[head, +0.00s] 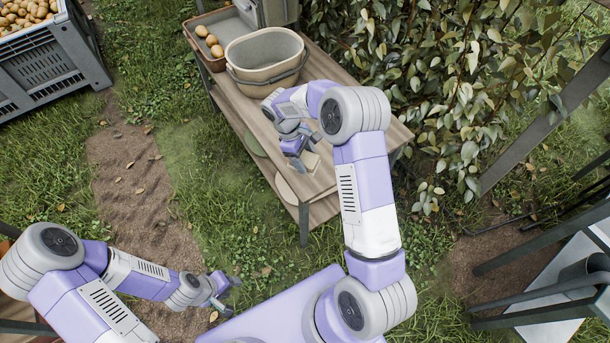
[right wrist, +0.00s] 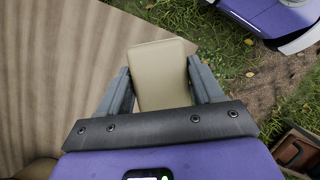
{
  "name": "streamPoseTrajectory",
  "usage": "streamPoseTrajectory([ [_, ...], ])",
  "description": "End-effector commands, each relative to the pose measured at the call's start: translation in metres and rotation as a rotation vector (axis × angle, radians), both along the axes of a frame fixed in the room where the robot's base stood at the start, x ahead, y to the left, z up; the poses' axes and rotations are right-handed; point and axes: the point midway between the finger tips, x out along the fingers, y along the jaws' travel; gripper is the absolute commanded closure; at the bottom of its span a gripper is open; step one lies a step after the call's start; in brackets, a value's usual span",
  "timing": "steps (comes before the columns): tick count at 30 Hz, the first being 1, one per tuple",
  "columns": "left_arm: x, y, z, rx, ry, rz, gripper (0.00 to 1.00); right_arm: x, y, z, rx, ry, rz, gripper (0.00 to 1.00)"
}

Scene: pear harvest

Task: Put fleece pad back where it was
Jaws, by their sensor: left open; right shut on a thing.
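The fleece pad (right wrist: 160,75) is a flat beige rectangle in the right wrist view. My right gripper (right wrist: 162,88) is shut on it, with one finger at each side edge. In the head view the pad (head: 310,160) shows small at the tips of my right gripper (head: 302,158), over the near part of the wooden table (head: 345,95). I cannot tell whether the pad touches the table top. My left gripper (head: 224,293) is open and empty, low over the grass at the lower left, away from the table.
A beige bucket (head: 265,60) stands on the table beyond my right gripper. Behind it is a tray with several pears (head: 211,41). A grey crate of pears (head: 50,62) is at the upper left. A leafy hedge (head: 450,90) borders the table's right side.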

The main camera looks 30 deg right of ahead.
Motion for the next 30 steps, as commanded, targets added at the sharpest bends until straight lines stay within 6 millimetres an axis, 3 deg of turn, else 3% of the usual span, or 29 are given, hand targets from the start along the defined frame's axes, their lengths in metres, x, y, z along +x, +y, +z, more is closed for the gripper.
streamPoseTrajectory([
  [3, 0.000, 0.000, -0.008, 0.000, 0.000, 0.000, 0.57, 0.014, -0.021, -0.011, -0.011, 0.010, 0.136, 0.59],
  [7, 0.000, 0.000, -0.012, 0.000, 0.000, 0.000, 0.57, 0.019, -0.030, -0.020, -0.017, 0.019, 0.200, 0.59],
  [25, 0.000, 0.000, -0.041, 0.000, -0.001, 0.000, 0.57, 0.019, -0.030, -0.106, -0.016, 0.020, 0.202, 0.59],
  [30, 0.000, 0.000, -0.042, 0.000, -0.001, 0.000, 0.57, 0.020, -0.030, -0.113, -0.017, 0.017, 0.201, 0.59],
])
